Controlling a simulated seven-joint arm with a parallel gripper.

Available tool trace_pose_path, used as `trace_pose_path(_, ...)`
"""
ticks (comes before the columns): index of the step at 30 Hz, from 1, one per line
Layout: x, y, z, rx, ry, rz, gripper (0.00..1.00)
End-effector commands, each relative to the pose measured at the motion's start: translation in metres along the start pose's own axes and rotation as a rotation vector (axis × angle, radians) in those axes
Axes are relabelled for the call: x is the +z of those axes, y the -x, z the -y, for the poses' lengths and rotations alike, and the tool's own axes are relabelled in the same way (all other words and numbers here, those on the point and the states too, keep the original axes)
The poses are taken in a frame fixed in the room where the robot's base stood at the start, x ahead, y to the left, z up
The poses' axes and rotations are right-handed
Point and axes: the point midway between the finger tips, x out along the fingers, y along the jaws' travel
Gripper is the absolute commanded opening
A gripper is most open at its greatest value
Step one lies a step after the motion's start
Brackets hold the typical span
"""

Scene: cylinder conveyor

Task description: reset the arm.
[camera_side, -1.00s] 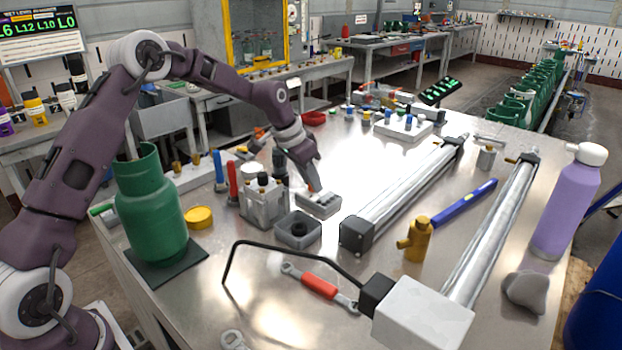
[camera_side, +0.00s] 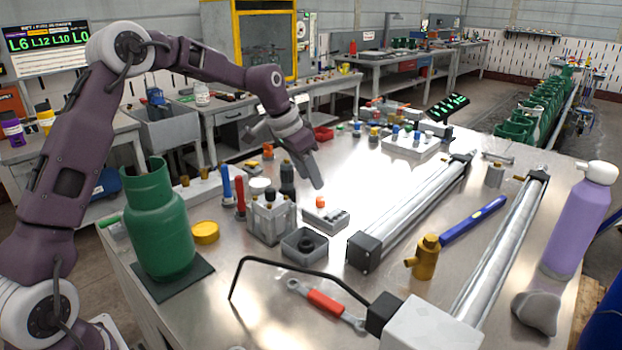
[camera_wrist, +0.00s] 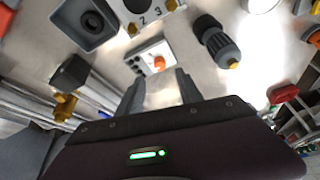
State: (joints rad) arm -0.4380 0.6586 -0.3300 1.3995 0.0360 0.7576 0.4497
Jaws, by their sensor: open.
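My gripper (camera_side: 318,184) hangs above the steel table (camera_side: 255,290), over the small grey block with an orange top piece (camera_side: 326,217). In the wrist view its two fingers (camera_wrist: 160,88) are spread with nothing between them, and the block (camera_wrist: 152,60) with its orange piece lies beyond the fingertips. The fingers look apart from the block. The arm reaches over from the left, bent at the elbow.
A green gas cylinder (camera_side: 158,235) stands on a dark mat at the left. A grey numbered holder (camera_side: 270,222) and a square socket (camera_side: 304,244) sit near the gripper. Long metal cylinders (camera_side: 415,212) lie to the right. A bent black rod (camera_side: 300,268) arches in front.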

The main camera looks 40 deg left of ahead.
Motion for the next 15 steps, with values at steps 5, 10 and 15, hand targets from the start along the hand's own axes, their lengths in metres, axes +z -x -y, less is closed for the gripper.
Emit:
trace_pose_path(5, 0.003, 0.018, -0.012, -0.016, -0.007, 0.003, 0.43)
trace_pose_path(10, 0.054, 0.114, -0.079, -0.105, -0.002, 0.011, 0.43)
trace_pose_path(15, 0.156, 0.191, -0.138, -0.162, 0.09, -0.027, 0.43)
